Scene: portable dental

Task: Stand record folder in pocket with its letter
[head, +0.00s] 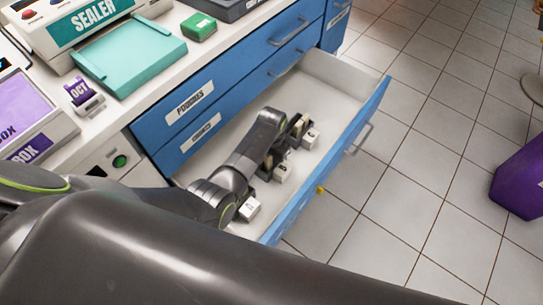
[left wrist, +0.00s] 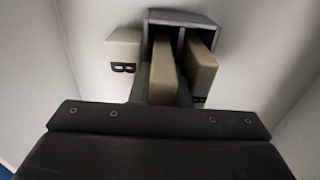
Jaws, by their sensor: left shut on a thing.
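The open drawer (head: 340,75) holds a row of small dark pockets with white letter tabs; one tab (head: 283,171) shows near the middle. My left gripper is shut on the record folder, mostly hidden between the fingers. Two beige slabs show there; I cannot tell which belongs to the folder. Its letter is not readable.
The drawer's blue front (head: 330,160) and pale walls surround the gripper. On the counter are a teal tray (head: 130,55), a green box (head: 199,27), a purple OCT holder (head: 80,92) and a sealer (head: 85,25). A purple bin (head: 522,178) stands on the tiled floor.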

